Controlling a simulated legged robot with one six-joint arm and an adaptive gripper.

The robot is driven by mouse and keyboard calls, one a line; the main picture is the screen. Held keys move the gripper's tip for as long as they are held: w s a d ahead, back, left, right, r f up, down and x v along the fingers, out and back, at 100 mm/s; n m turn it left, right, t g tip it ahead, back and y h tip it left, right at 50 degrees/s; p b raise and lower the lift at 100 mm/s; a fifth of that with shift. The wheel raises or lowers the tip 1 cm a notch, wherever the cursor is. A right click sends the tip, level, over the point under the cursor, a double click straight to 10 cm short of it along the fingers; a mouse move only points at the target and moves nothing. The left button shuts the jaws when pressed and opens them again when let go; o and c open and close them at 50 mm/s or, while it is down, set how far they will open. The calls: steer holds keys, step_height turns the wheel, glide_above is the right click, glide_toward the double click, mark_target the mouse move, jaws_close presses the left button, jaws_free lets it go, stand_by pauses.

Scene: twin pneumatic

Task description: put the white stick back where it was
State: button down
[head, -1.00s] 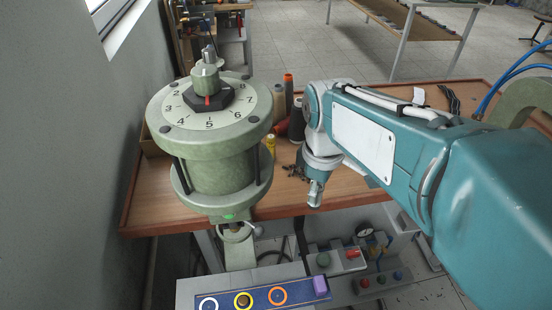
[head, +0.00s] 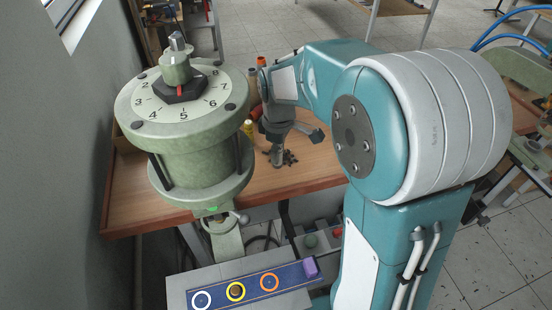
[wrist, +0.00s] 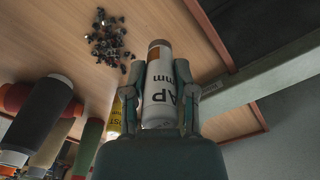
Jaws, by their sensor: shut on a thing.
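In the wrist view, my gripper (wrist: 160,75) is shut on the white stick (wrist: 160,90), a white cylinder with black lettering and a brown-orange band near its far end. The fingers lie along both of its sides. In the head view, my gripper (head: 278,158) points down over the wooden bench, close to a pile of small dark bits (head: 290,158). The stick cannot be made out clearly there.
Several coloured cylinders, including a dark one (wrist: 38,122) and a green one (wrist: 88,142), lie beside my gripper. A green numbered dial machine (head: 185,130) stands left. A panel (head: 207,284) with coloured rings and a purple block (head: 311,267) is in front.

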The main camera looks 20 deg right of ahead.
steer(key=shift+w+d+f, duration=0.25)
steer(key=shift+w+f, duration=0.2)
steer(key=shift+f, duration=0.1)
steer(key=f, duration=0.3)
steer(key=shift+w+f, duration=0.1)
steer(key=shift+w, duration=0.1)
steer(key=shift+a+f, duration=0.1)
steer(key=shift+f, duration=0.05)
steer(key=shift+f, duration=0.1)
steer(key=shift+c, duration=2.1)
jaws_free()
